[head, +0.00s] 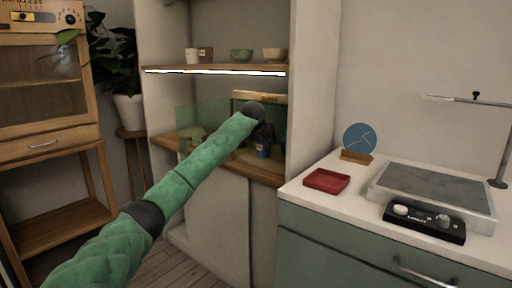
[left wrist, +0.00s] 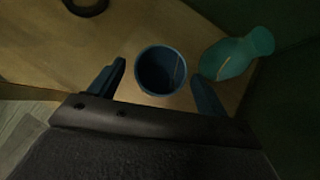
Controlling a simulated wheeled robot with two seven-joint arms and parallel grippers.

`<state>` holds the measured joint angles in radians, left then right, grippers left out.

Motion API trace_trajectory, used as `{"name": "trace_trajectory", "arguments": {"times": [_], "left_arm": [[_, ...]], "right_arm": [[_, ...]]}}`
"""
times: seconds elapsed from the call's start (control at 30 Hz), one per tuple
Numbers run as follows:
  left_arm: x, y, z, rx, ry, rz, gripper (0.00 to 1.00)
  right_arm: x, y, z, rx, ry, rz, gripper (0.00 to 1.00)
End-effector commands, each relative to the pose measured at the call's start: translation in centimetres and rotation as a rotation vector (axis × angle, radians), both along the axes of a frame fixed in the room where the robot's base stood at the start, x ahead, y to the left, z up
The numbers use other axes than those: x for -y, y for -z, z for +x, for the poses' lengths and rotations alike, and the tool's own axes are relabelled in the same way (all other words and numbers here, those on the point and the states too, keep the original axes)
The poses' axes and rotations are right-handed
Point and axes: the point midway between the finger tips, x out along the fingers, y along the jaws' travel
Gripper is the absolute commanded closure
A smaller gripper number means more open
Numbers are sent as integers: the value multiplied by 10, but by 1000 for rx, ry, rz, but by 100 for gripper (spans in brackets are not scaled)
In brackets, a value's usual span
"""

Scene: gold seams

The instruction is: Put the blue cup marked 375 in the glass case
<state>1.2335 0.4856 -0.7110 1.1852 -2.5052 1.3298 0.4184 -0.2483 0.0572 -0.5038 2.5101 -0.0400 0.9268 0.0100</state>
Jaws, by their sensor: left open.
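My left arm reaches into the cabinet, and its left gripper (head: 264,134) is at the lower shelf. A blue cup (head: 262,151) stands there just below the gripper. In the left wrist view the blue cup (left wrist: 162,70) is upright, with a pale gold seam inside. The left gripper's two fingers (left wrist: 158,78) are apart, one on each side of the cup; I cannot tell whether they touch it. No number is readable on the cup. Greenish glass panels (head: 216,116), which look like the glass case, stand on the same shelf, partly hidden by my arm. My right gripper is not in view.
A teal vase-like vessel (left wrist: 232,57) lies close to the right finger. A dark ring-shaped object (left wrist: 86,4) is at the top edge. The lit upper shelf (head: 220,69) with several small vessels is above my gripper. A red tray (head: 326,181) sits on the right counter.

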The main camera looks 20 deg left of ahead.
Motion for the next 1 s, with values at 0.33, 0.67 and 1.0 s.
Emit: {"name": "trace_trajectory", "arguments": {"times": [0.33,0.67,1.0], "left_arm": [[2,2,-58,-1,1,3,23],[5,3,-102,-3,1,1,23],[6,3,-110,-2,1,0,23]], "right_arm": [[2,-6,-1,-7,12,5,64],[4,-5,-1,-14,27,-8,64],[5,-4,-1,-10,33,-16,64]]}}
